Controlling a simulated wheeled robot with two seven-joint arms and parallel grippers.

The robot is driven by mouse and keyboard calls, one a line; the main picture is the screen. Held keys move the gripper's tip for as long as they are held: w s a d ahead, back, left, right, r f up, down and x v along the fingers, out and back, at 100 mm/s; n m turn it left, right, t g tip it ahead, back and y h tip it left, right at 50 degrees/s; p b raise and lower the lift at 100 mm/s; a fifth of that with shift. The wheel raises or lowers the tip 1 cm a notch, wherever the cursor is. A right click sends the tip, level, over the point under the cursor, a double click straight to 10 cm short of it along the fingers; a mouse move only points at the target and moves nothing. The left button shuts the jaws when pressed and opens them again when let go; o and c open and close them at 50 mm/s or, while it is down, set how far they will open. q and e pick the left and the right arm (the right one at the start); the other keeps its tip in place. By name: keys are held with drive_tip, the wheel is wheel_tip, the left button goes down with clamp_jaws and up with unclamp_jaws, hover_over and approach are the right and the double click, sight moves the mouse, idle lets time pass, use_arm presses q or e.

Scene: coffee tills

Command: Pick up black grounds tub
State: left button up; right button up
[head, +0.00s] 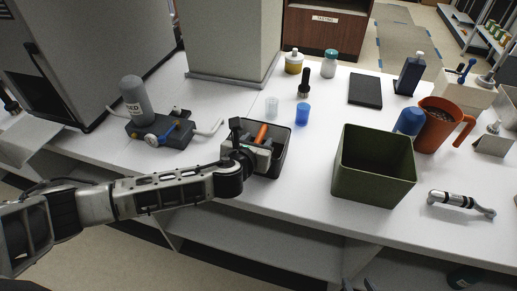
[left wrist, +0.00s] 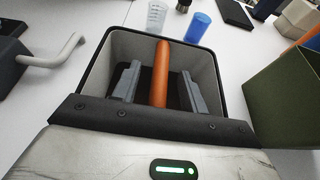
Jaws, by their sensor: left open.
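The black grounds tub (head: 281,152) stands on the white counter near its front edge. It is an open box with a dark rim and an orange bar (head: 261,134) across it. My left gripper (head: 257,156) is over the tub, hiding its near left part in the head view. In the left wrist view the tub (left wrist: 208,80) surrounds the two grey fingers (left wrist: 159,88), which are apart with the orange bar (left wrist: 161,72) between them. I cannot tell whether they touch the bar. Dark tips at the bottom edge look like my right gripper (head: 358,285), mostly cut off.
A green bin (head: 374,168) stands close to the right of the tub. A clear cup (head: 272,107) and a blue cup (head: 302,114) stand behind it. A grey device with pale handles (head: 160,131) lies to the left. A portafilter-like tool (head: 461,203) lies far right.

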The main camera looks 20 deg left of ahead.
use_arm(q)
clamp_jaws()
drive_tip(key=shift+r, duration=0.1)
